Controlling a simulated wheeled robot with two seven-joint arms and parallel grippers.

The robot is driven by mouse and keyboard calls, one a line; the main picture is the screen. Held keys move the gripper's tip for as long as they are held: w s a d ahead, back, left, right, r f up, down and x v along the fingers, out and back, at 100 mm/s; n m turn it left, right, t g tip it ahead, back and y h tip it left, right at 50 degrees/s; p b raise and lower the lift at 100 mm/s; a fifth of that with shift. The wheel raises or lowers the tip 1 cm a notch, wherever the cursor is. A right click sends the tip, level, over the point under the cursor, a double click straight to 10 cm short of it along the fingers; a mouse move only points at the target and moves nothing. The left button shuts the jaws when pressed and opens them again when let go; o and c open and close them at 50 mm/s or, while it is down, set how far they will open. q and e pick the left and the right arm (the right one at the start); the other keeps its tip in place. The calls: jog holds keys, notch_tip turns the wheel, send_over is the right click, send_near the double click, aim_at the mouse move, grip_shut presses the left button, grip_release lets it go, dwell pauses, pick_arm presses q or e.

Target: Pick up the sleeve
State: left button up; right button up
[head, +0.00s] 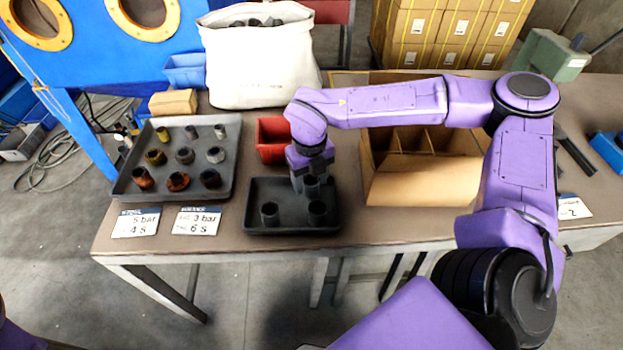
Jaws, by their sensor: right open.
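Several dark grey cylindrical sleeves stand upright in a small black tray (262,190) near the table's front edge. One sleeve (270,213) is at the front left and one (317,213) at the front right. A third sleeve (312,186) stands behind them, directly at my right gripper (305,188). The gripper points down into the tray with its jaws open. Its fingers are small and dark, so I cannot tell whether they touch or straddle that sleeve. My left gripper is out of view.
A larger grey tray (150,197) at left holds rusty, brassy and grey sleeves in rows. A red bin (271,152) stands behind the small tray, a divided cardboard box (415,188) to its right. A white sack (262,75) stands at the back. Two label cards (196,221) lie in front.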

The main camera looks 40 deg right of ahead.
grip_shut()
jog(key=shift+r, duration=0.1)
